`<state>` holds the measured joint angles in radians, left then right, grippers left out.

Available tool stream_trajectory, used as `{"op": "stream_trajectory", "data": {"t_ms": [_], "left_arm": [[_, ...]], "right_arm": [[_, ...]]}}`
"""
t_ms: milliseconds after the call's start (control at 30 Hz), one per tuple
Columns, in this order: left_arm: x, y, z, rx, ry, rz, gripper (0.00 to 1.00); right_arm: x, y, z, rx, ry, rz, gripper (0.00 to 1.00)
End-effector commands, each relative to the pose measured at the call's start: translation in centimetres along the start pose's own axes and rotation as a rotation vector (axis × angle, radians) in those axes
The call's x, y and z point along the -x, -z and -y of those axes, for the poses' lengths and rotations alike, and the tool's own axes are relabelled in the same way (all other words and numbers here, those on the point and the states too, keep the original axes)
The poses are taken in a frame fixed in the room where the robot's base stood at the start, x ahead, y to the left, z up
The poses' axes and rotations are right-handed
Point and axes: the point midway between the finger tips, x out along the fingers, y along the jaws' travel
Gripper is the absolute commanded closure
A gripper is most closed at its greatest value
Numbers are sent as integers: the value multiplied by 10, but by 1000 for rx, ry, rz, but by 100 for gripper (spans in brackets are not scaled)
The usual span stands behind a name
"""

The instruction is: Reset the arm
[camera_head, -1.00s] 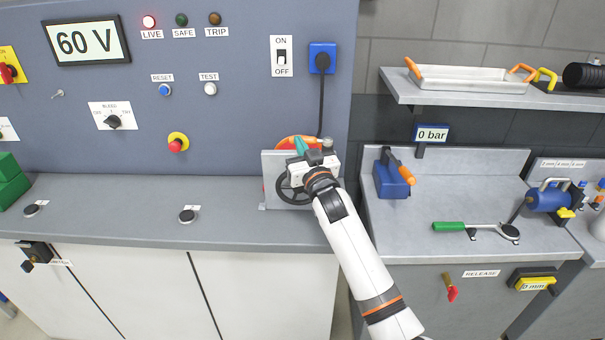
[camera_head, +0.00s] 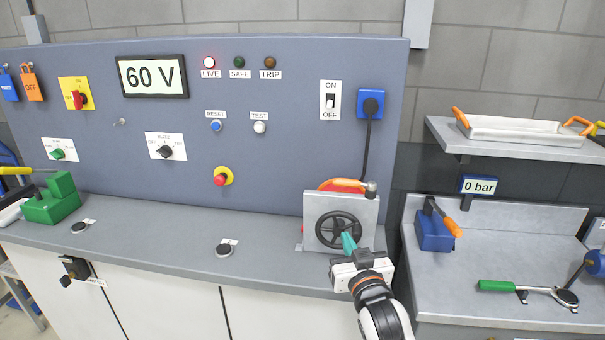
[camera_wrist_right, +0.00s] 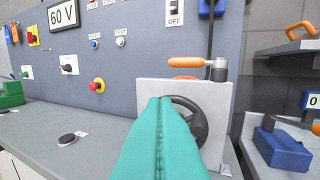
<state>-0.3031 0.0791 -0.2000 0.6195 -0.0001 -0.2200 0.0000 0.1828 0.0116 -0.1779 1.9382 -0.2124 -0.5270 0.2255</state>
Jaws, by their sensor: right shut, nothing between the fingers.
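My right gripper (camera_head: 348,242) is shut with nothing between its teal fingers. In the head view it is in front of the grey handwheel unit, low on its right side. My right arm comes up from the bottom edge. In the right wrist view the teal fingers (camera_wrist_right: 160,135) lie together and cover part of the black handwheel (camera_wrist_right: 190,118). The handwheel also shows in the head view (camera_head: 338,230), on the face of the grey unit (camera_head: 312,212). I cannot tell whether the fingertips touch the wheel. My left gripper is not in view.
The blue control panel (camera_head: 290,130) stands behind the counter (camera_head: 160,230), with a lit LIVE lamp (camera_head: 209,62) and a 60 V display (camera_head: 152,76). A green block (camera_head: 52,203) is at the left. A blue tool with an orange handle (camera_head: 434,230) stands right of my arm.

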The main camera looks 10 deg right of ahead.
Motion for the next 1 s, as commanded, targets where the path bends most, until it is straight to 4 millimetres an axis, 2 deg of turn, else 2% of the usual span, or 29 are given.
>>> {"op": "stream_trajectory", "data": {"t_ms": [33,100,167,200,300,500,700,867,1000], "left_arm": [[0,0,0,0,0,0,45],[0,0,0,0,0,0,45],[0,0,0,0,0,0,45],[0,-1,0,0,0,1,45],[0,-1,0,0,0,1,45],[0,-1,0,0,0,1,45],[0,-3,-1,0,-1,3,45],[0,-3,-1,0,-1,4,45],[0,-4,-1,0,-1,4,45]], "right_arm": [[20,29,5,2,12,-99,100],[52,69,12,9,27,-252,100],[85,101,17,16,34,-391,100],[109,120,19,22,34,-483,100],[165,156,23,37,27,-685,100],[249,190,25,60,0,-962,100],[315,202,24,79,-36,-1163,100],[364,205,24,93,-68,-1308,100],[351,239,23,93,-68,-1312,100]]}}
